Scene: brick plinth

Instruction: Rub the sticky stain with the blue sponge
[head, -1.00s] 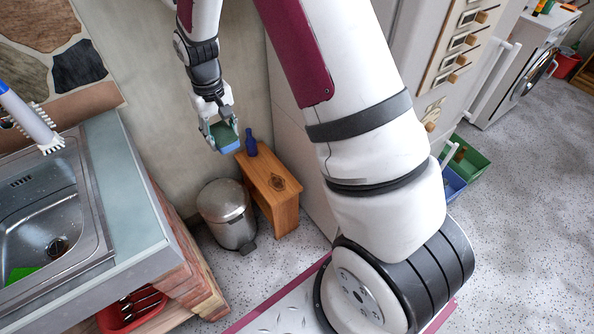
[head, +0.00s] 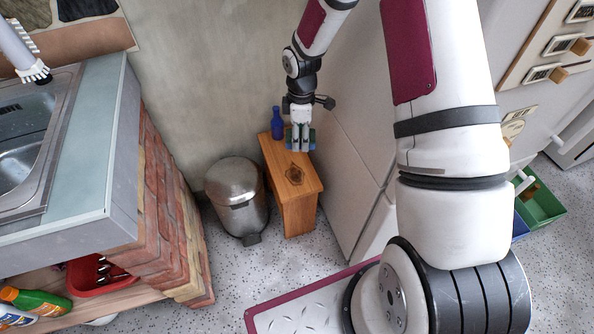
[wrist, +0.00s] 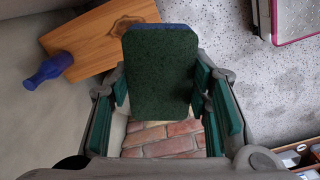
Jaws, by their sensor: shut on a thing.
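The blue sponge (wrist: 160,70) has a dark green scouring face and a thin blue edge in the wrist view. My gripper (head: 300,140) is shut on the sponge, and the fingers hide much of it in the head view. The dark brown sticky stain (head: 294,175) is on the top of a small wooden stool (head: 308,185). In the wrist view the stain (wrist: 125,25) shows just above and left of the sponge. The sponge appears held above the stool, apart from the stain.
A blue bottle (head: 277,125) stands on the stool's far end, close left of my gripper. A steel pedal bin (head: 237,197) is left of the stool. A white cabinet (head: 345,150) stands to the right. The brick-sided sink counter (head: 160,200) is at the left.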

